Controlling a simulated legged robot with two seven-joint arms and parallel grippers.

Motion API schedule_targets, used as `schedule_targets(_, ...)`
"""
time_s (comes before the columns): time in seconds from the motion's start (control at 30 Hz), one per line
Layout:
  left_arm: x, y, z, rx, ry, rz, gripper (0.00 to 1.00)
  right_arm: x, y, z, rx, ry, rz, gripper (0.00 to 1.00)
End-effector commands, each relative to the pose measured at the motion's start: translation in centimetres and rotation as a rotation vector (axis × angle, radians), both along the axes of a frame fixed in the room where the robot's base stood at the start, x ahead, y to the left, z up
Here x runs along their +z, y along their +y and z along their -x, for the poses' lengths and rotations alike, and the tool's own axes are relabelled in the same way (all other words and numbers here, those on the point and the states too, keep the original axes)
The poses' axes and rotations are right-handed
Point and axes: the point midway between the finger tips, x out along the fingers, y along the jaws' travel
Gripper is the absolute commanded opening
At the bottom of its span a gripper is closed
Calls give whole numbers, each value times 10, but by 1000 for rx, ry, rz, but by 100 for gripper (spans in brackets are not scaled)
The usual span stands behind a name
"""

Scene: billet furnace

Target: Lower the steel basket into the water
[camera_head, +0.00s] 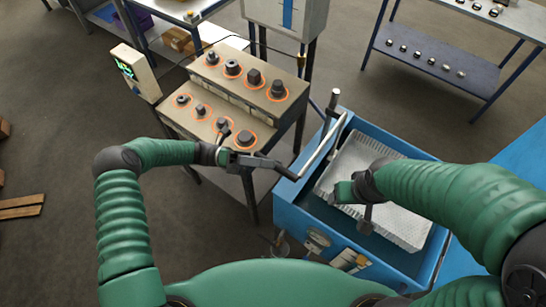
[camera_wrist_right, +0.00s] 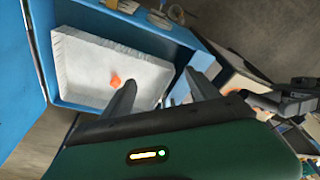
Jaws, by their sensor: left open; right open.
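The steel basket (camera_head: 400,222) is a pale grey, perforated tray inside the blue tank (camera_head: 318,222). In the right wrist view the basket (camera_wrist_right: 85,62) holds a small glowing orange piece (camera_wrist_right: 115,80). I cannot make out the water surface. A bent metal lever (camera_head: 322,147) rises at the tank's left side, with a dark grip at its lower end. My left gripper (camera_head: 262,160) is open beside that grip; contact is unclear. My right gripper (camera_head: 366,205) is open above the basket, with both fingers (camera_wrist_right: 160,78) apart and empty in the right wrist view.
A blue shelf table (camera_head: 435,68) stands at the back right. Wooden planks (camera_head: 22,206) lie on the floor at left.

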Motion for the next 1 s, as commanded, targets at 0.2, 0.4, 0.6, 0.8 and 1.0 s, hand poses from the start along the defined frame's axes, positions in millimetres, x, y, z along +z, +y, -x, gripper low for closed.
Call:
schedule_targets(0.2,3,-15,4,1,1,0,41,6,0,0,0,0,0,69)
schedule_targets(0.4,2,-14,4,1,0,-1,40,5,0,0,0,0,0,69)
schedule_targets(0.6,3,-14,4,1,0,-1,14,6,0,0,0,0,0,69)
schedule_targets(0.8,2,-14,4,1,1,-2,0,5,0,0,0,0,0,69)
schedule_targets(1.0,1,-14,4,0,1,-4,0,5,0,0,0,0,0,69)
